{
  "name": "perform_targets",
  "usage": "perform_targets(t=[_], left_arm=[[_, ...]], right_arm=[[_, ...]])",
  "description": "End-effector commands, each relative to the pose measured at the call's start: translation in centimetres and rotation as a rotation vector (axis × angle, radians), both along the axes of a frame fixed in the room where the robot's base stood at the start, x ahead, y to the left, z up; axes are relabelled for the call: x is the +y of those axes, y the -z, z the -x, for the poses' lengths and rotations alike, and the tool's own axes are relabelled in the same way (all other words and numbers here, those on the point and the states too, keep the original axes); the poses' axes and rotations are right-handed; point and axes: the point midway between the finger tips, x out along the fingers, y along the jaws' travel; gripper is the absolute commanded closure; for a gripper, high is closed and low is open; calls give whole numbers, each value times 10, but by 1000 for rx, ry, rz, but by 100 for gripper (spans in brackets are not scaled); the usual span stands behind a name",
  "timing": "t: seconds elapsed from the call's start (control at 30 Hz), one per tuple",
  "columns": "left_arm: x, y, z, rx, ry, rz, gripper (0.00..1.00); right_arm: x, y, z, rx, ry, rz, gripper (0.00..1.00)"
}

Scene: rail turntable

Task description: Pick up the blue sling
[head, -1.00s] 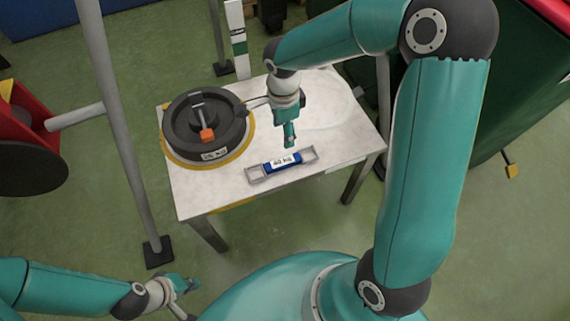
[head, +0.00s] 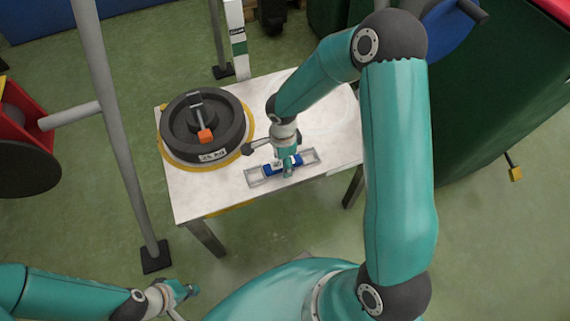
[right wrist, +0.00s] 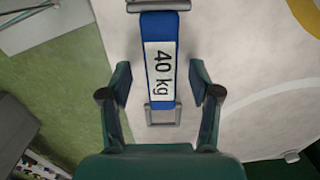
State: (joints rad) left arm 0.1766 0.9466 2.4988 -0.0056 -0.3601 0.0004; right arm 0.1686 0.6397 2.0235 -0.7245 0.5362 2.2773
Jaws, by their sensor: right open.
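The blue sling (head: 270,170) lies on the white table, with a grey metal loop at each end. In the right wrist view its blue band (right wrist: 160,24) carries a white label reading "40 kg". My right gripper (head: 287,171) is over the middle of the sling and hides part of it. In the right wrist view the right gripper (right wrist: 162,80) is open, one finger on each side of the band with a gap on both sides. I cannot tell how far the fingers are above the table. My left gripper (head: 183,291) is low at the left, away from the table; its jaws are unclear.
The white table (head: 205,190) also carries a dark round weight (head: 232,132) with an orange-tipped handle, left of the sling. A grey post (head: 115,130) stands left of the table. A green bulky object (head: 490,120) is at the right.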

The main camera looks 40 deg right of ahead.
Motion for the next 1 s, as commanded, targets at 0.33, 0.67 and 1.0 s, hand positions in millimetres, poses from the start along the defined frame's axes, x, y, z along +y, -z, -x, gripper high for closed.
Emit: perform_targets(t=[0.33, 0.67, 1.0], left_arm=[[0, 1, 0, 0, 0, 0, 100], [0, 1, 0, 0, 0, 0, 100], [0, 1, 0, 0, 0, 0, 100]], right_arm=[[0, 6, 0, -2, 1, -1, 44], [0, 5, 0, -1, 1, -1, 99], [-1, 4, 0, -2, 2, -1, 100]])
